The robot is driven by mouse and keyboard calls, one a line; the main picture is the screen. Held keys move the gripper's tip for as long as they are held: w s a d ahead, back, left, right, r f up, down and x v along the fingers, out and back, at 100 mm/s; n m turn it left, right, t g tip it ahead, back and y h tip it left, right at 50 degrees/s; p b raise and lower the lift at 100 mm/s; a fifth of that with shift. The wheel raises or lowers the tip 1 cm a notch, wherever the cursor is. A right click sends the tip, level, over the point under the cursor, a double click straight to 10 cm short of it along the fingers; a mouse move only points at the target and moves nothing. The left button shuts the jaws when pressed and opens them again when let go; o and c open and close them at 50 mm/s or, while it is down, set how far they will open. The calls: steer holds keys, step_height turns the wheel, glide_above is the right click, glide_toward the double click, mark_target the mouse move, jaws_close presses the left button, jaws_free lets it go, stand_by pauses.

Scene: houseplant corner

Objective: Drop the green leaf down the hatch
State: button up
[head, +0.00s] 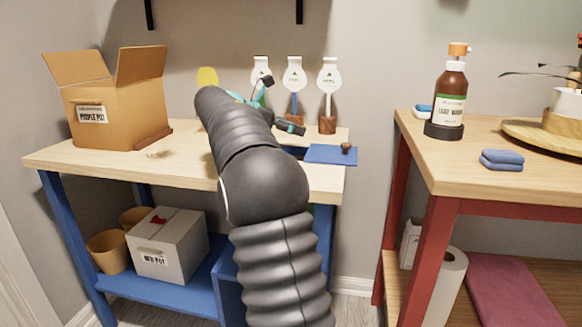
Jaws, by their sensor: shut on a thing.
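My gripper (279,104), dark with teal parts, is over the back right of the left table (90,158). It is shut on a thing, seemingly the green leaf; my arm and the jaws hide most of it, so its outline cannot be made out. A blue panel (328,155) with a small brown knob (346,147) lies at the table's right end, below and right of my gripper. A dark strip beside the panel may be the hatch opening, but my arm covers part of it.
Three bottles with white tags, one of them a brown bottle (328,121), stand behind my gripper. An open cardboard box (117,112) is at left. A red-legged table (465,175) with a pump bottle (449,95) stands right.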

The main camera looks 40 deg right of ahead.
steer(key=o, duration=0.8)
steer(key=shift+c, duration=0.2)
steer(key=v, duration=1.2)
steer(key=shift+r, duration=0.1)
steer(key=s+a+t+y, duration=0.1)
steer(key=s, duration=0.1)
steer(key=s+a+f+m+t+y, duration=0.1)
steer(key=s, duration=0.1)
steer(key=s+a+m+t+y+p, duration=0.1)
steer(key=s+a, duration=0.1)
steer(key=shift+s+a+f, duration=0.1)
steer(key=shift+s+f, duration=0.05)
steer(key=shift+f, duration=0.2)
steer(key=s+a+f+m+t+y+p, duration=0.1)
steer(key=s+a+f+m+y, duration=0.4)
steer(key=s+a+f, duration=0.5)
steer(key=s+a+f+m+t+y+p, duration=0.1)
steer(key=s+a+f+m+t+y, duration=0.3)
steer(key=s, duration=1.2)
steer(key=a+f+m+y, duration=0.1)
steer(key=a+f+m, duration=0.3)
steer(key=a+f, duration=0.2)
steer(key=shift+m, duration=0.4)
